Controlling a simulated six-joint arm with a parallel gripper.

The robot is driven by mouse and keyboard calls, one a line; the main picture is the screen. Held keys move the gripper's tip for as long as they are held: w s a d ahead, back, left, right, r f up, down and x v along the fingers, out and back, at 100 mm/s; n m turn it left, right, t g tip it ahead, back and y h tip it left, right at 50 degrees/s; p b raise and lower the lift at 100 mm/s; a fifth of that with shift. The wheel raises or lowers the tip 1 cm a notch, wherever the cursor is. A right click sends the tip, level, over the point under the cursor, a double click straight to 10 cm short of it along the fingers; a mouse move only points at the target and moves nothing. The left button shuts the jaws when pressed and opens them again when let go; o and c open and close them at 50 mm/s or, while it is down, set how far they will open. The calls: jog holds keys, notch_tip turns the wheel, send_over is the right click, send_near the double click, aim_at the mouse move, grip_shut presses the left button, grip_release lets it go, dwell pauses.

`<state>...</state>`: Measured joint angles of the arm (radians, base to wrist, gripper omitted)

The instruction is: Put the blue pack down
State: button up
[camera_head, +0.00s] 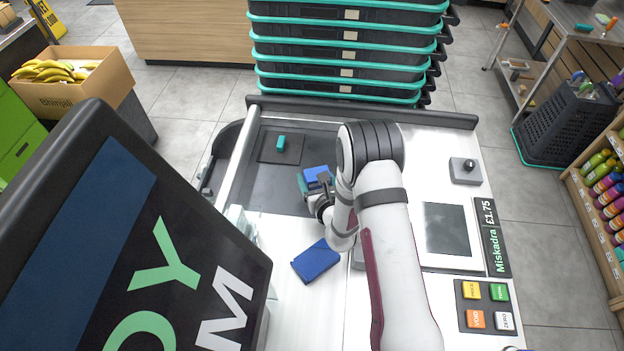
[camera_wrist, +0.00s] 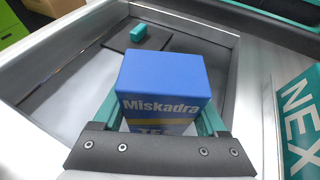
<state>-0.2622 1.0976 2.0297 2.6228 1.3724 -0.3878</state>
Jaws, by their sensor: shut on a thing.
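The blue pack (camera_wrist: 160,85) with "Miskadra" printed on its side fills the middle of the wrist view. My gripper (camera_wrist: 158,125) is shut on it, with one teal finger on each side. In the head view the held blue pack (camera_head: 316,174) shows partly beyond my gripper (camera_head: 312,185), over the dark recessed area of the counter. From these views I cannot tell whether its underside touches the surface. A second blue pack (camera_head: 316,260) lies on the pale counter nearer the camera, apart from my gripper.
A small teal block (camera_head: 281,142) sits on a dark square mat (camera_head: 268,150) at the far left of the recess; the block also shows in the wrist view (camera_wrist: 151,31). Stacked baskets (camera_head: 345,52) stand beyond the counter. A large screen (camera_head: 150,230) blocks the lower left.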

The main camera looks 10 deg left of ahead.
jog(key=shift+f, duration=1.05)
jog(key=o, duration=1.3)
jog(key=shift+f, duration=0.1)
jog(key=shift+o, duration=0.2)
jog(key=v, duration=1.2)
jog(key=shift+d, duration=0.1)
